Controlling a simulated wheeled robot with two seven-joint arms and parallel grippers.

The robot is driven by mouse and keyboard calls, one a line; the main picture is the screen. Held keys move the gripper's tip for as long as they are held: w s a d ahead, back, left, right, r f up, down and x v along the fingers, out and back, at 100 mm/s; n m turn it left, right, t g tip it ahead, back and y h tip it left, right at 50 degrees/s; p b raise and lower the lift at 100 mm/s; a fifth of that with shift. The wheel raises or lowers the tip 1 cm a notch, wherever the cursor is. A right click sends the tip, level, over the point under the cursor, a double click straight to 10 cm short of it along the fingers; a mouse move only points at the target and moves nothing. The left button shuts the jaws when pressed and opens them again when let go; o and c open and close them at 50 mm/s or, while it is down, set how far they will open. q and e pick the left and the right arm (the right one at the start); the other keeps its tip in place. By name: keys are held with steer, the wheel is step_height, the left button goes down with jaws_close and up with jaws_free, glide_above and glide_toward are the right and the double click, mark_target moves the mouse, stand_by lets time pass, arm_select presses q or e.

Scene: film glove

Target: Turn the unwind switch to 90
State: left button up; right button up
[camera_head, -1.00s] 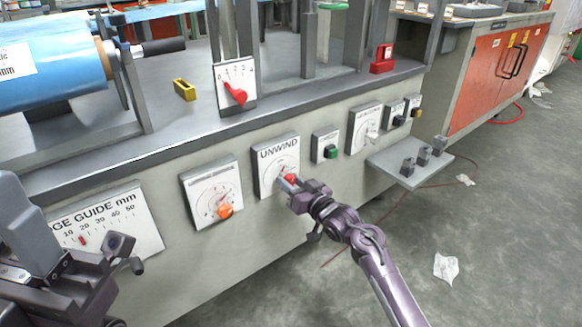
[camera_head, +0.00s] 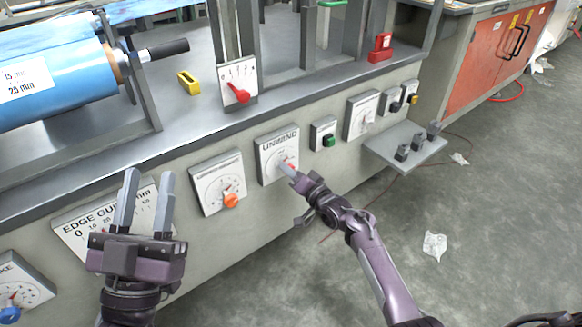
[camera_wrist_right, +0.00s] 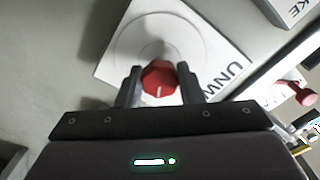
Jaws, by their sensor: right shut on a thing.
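The unwind switch is a red knob on a white square dial plate (camera_head: 271,150) marked UNWIND, on the grey front panel of the machine. In the right wrist view the red knob (camera_wrist_right: 160,78) sits between the two fingers of my right gripper (camera_wrist_right: 160,85), which is shut on it. In the head view my right gripper (camera_head: 287,168) reaches the dial from the lower right and hides most of the knob. The knob's exact angle is hard to read. My left gripper (camera_head: 147,205) is open and empty, fingers pointing up, in front of the edge guide plate (camera_head: 75,222).
Left of the unwind dial is a dial with an orange knob (camera_head: 231,200). To its right are a green button (camera_head: 329,140) and another dial (camera_head: 362,115). A small shelf (camera_head: 400,160) juts out at right. A lever plate with a red handle (camera_head: 237,93) stands above.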

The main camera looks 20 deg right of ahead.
steer(key=shift+r+m+p, duration=0.15)
steer(key=shift+m+p, duration=0.25)
steer(key=shift+m, duration=0.2)
arm_select(q)
step_height(320, 180, down, 16)
steer(key=w+d+g+y+p, duration=0.1)
steer(key=d+g+y, duration=0.15)
steer(key=g, duration=0.55)
arm_select(e)
steer(key=shift+m, duration=0.8)
steer(key=m+p, duration=0.1)
steer(key=m, duration=0.1)
steer(key=shift+m+p, duration=0.3)
steer(key=shift+p, duration=0.1)
arm_select(q)
steer(key=s+a+f+g+y, duration=0.1)
steer(key=s+f+g, duration=0.2)
steer(key=f, duration=0.3)
steer(key=s+a+f+g+y, duration=0.1)
steer(key=s+f+g+y, duration=0.1)
steer(key=s+f+g, duration=0.2)
steer(key=shift+f, duration=1.45)
steer(key=shift+a, duration=0.1)
arm_select(e)
steer(key=o, duration=1)
steer(key=shift+c, duration=0.2)
steer(key=shift+s, duration=0.1)
